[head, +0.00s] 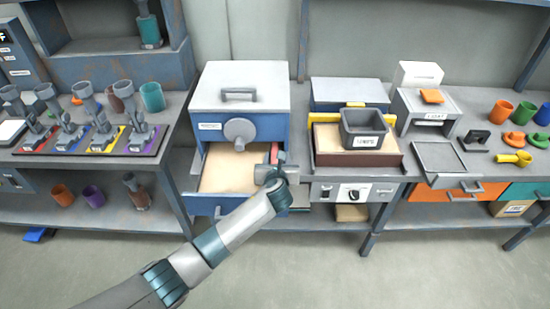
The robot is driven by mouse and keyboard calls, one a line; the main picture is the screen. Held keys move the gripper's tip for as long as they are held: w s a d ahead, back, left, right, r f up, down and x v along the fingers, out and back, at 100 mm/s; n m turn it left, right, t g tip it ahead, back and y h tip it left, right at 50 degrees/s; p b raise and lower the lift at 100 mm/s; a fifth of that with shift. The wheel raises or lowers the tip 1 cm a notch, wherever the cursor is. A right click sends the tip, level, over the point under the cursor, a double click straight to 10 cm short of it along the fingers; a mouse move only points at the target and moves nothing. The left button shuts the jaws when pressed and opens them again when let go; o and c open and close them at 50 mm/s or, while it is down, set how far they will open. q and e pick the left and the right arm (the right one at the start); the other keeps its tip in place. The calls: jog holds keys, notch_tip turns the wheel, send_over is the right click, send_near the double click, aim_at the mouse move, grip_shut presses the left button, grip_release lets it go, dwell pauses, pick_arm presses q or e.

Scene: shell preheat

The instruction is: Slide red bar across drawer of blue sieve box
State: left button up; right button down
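The blue sieve box (205,127) stands on the bench left of centre, with a grey top, a handle and a round grey knob on its front. Its drawer is pulled out and holds a flat, sand-coloured bed (228,172). The red bar (274,153) shows as a small upright strip at the drawer's right side, and its near part is hidden behind my gripper. My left gripper (273,165) is at the drawer's right front corner, right by the red bar. Its fingers are too small and covered to tell whether they grip the bar. My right gripper is out of view.
A heater unit (325,192) with a dial carries a sand tray (328,147) and a grey tub (363,128) just right of the drawer. A rack of several grey clamps (90,140) stands left. Coloured cups and a grey tray (439,157) lie right.

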pick_arm(q)
jog(key=shift+a, duration=0.15)
jog(key=shift+s, duration=0.2)
jog(key=b+v, duration=0.1)
jog(key=v, duration=1.6)
jog(key=shift+w+r, duration=0.1)
jog(key=shift+r, duration=0.05)
